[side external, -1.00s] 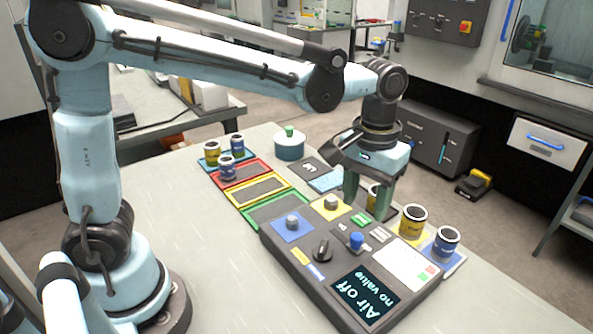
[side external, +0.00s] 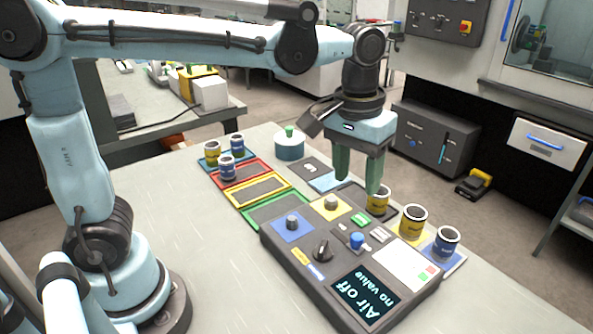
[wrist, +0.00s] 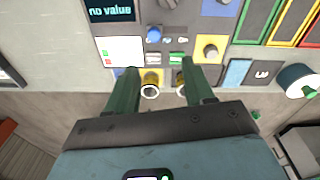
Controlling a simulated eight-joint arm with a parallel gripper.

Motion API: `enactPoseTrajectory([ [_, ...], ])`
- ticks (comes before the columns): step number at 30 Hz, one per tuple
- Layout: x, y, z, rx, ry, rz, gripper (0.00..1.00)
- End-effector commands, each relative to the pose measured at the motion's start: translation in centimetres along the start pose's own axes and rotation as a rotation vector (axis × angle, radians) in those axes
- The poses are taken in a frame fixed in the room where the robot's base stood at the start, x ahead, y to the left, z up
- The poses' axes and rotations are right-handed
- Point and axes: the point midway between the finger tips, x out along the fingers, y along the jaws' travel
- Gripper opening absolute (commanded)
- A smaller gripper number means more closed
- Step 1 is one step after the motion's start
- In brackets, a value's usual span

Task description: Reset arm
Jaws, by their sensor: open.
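My gripper (side external: 358,186) is open and empty. Its two green fingers point down and hang above the table behind the control panel. A yellow can (side external: 377,199) stands close below and to the right of the fingertips, apart from them as far as I can see. Another yellow can (side external: 412,222) and a blue can (side external: 446,243) stand in a row to its right. In the wrist view, a yellow can (wrist: 151,83) shows between the fingers (wrist: 160,80), and another can is partly hidden by the right-hand finger.
The dark control panel (side external: 318,262) has knobs and a screen (side external: 366,296) reading "Air off, no value". Red (side external: 245,170), yellow and green framed trays lie left of it. Several cans stand at their far end. A round teal-and-white container (side external: 289,148) stands at the back.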

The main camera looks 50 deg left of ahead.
Motion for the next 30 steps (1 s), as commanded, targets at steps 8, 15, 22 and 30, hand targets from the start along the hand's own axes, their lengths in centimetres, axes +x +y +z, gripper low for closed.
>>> enactPoseTrajectory([
  [8, 0.8, -5.8, 2.6, 0.07, 0.231, 0.055, 0.53],
  [15, 2.7, -9.7, 4.8, 0.134, 0.432, 0.047, 0.53],
  [22, 4.0, -11.3, 5.8, 0.169, 0.532, 0.025, 0.53],
  [30, 4.1, -11.4, 5.8, 0.174, 0.543, 0.021, 0.53],
])
